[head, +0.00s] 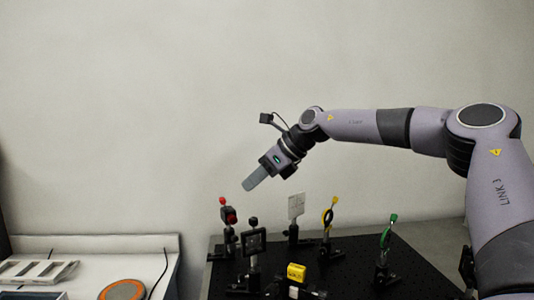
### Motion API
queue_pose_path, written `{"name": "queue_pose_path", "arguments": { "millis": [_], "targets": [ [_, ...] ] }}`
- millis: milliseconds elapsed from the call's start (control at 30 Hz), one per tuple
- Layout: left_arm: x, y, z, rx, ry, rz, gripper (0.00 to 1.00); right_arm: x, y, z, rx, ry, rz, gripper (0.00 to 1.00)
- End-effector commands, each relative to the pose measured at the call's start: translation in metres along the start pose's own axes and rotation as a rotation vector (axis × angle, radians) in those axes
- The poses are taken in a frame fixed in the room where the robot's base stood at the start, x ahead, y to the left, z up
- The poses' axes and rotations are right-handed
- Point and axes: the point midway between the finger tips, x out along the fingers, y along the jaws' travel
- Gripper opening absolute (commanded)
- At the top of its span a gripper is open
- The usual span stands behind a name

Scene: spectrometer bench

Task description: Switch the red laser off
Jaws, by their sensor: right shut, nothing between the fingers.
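A small black post-mounted device with a red face (231,217) and a red knob above it stands at the left back of the black optical board (345,262). It is the only red-marked device in view, but I cannot tell for certain that it is the red laser, and no switch can be made out. My right gripper (248,186) reaches in from the right, shut and empty. Its fingers point down and left, above and slightly right of the red knob in the picture, apart from it. My left gripper is out of view.
A black square-framed mount (255,241), a pale card (296,206), a yellow ring mount (328,217), a green mount (386,235) and a yellow block (296,272) crowd the board. A white bench (100,245) with an orange-rimmed disc (123,290) lies left.

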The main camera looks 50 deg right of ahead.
Motion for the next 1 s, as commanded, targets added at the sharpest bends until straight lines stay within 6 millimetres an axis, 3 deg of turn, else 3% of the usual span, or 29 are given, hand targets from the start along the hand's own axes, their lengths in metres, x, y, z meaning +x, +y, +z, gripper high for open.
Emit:
{"name": "queue_pose_path", "arguments": {
  "millis": [300,500,1000],
  "targets": [
    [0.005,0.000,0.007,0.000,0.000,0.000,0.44,-0.052,0.017,0.018,-0.006,-0.004,-0.002,0.00],
    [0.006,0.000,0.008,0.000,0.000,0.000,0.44,-0.076,0.024,0.026,-0.005,-0.002,-0.002,0.00],
    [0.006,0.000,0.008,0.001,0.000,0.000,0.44,-0.084,0.026,0.028,-0.003,0.000,-0.001,0.00]
  ]
}}
